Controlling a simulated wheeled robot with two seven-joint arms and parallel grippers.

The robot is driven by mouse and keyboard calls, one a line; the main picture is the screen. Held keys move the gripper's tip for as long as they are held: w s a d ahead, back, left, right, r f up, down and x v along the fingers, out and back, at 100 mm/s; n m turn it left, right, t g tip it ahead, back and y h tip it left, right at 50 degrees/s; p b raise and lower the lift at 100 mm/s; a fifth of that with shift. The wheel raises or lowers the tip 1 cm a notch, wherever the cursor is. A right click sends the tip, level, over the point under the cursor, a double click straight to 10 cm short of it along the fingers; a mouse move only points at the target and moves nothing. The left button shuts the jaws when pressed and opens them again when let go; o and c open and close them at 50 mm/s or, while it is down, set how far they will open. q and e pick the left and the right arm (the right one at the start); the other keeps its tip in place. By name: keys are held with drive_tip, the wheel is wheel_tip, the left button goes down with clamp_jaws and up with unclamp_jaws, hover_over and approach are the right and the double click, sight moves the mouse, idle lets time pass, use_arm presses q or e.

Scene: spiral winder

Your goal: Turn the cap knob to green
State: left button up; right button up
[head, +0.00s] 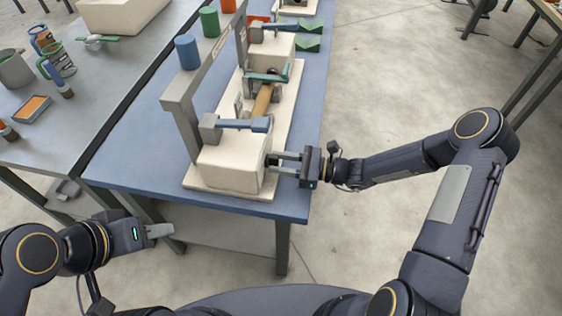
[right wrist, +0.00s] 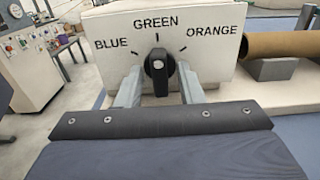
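The black cap knob (right wrist: 158,72) is on the cream end face of the winder, under the printed words BLUE, GREEN and ORANGE. Its grip stands about upright, with its top toward the tick under GREEN (right wrist: 156,22). My right gripper (right wrist: 160,80) has one finger on each side of the knob, with a small gap showing at each side. In the head view my right gripper (head: 271,159) reaches the end face of the winder (head: 228,168) from the right. My left gripper (head: 170,230) hangs low at the left, away from the winder; its finger gap is unclear.
The winder stands on a blue table (head: 130,150), with a brown tube (head: 262,102) along it. A blue cup (head: 187,52) and a green cup (head: 210,21) stand behind its frame. A grey table (head: 95,85) with containers is at left.

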drive_tip(key=b+v, duration=0.1)
drive_tip(key=v, duration=0.7)
drive_tip(key=shift+a, duration=0.1)
idle(0.5)
